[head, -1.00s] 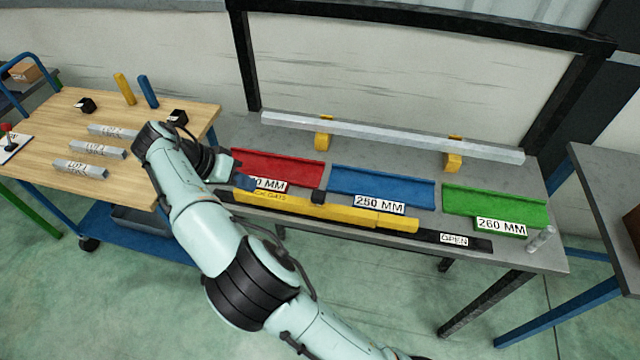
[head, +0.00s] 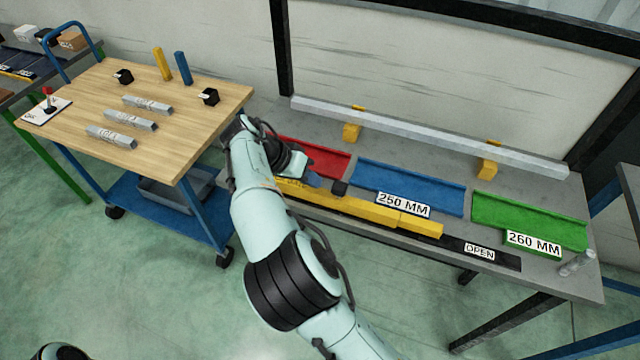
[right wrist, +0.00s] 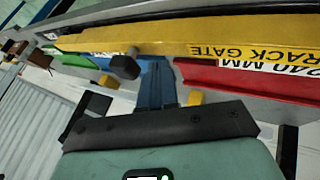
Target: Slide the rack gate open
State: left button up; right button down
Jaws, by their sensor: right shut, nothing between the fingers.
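The yellow rack gate (head: 385,213) lies along the front of the rack, in front of the coloured trays; its lettering shows in the right wrist view (right wrist: 250,50). Its right end stops short of the OPEN label (head: 479,251). The gate's dark knob (head: 339,187) also shows in the right wrist view (right wrist: 125,66). My right gripper (head: 316,181) is shut and empty, just left of the knob in the head view; its blue fingers (right wrist: 155,85) are close beside the knob. Whether they touch it I cannot tell. My left gripper is not in view.
Red (head: 318,158), blue (head: 410,185) and green (head: 530,218) trays lie behind the gate. A long grey bar (head: 430,137) rests on yellow supports at the back. A clear cylinder (head: 577,263) is at the right. A wooden-topped cart (head: 90,95) stands left.

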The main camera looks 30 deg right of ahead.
aim_at(344, 190)
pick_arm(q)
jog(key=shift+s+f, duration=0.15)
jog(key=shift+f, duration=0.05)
pick_arm(e)
jog(key=shift+s+d, duration=0.75)
jog(key=shift+s, duration=0.2)
jog(key=s+d+b, duration=0.2)
jog(key=s, duration=0.1)
jog(key=shift+s+d+b, duration=0.3)
jog(key=shift+d+b, duration=0.1)
jog(key=shift+s+d, duration=0.2)
jog(key=shift+s, duration=0.05)
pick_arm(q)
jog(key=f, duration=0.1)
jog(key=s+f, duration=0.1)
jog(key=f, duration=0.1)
pick_arm(e)
jog(key=shift+w, duration=0.15)
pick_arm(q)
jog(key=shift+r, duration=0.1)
